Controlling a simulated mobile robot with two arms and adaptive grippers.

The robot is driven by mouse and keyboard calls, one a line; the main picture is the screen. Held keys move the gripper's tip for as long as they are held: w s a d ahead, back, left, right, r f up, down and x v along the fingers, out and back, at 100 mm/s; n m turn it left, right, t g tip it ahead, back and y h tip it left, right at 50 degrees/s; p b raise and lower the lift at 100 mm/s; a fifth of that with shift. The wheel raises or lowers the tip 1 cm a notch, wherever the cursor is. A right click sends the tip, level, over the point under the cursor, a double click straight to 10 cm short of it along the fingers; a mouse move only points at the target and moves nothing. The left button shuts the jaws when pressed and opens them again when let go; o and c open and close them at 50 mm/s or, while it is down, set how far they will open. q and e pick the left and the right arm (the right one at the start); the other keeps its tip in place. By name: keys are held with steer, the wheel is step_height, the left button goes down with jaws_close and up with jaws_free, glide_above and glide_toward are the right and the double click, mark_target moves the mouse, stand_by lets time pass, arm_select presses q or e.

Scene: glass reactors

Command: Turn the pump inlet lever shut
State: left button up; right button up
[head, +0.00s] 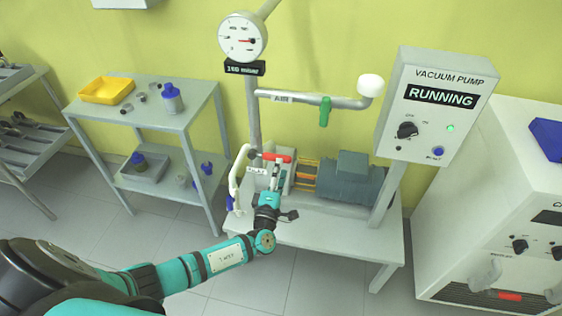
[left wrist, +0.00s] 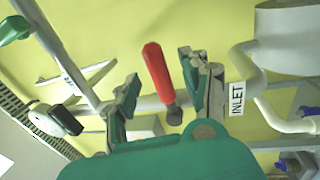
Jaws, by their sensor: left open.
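The pump inlet lever (head: 277,158) has a red handle lying roughly level in the head view, above the pump's left end. In the left wrist view the red handle (left wrist: 158,70) stands between my two fingers, with its dark pivot below. My left gripper (head: 274,175) is just below and in front of the lever. Its fingers (left wrist: 161,72) are spread, with a visible gap to the handle on both sides. A white INLET label (left wrist: 237,98) is on the pipe right of the fingers. My right gripper is not in view.
The vacuum pump (head: 350,182) sits on a grey table (head: 330,232). A white hose (head: 236,178) is left of the gripper. A gauge (head: 243,37) and a pipe with a green lever (head: 325,111) are above. A control box (head: 437,105) reads RUNNING.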

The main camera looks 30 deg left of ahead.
arm_select(q)
steer(key=v, duration=0.8)
steer(key=shift+w, duration=0.1)
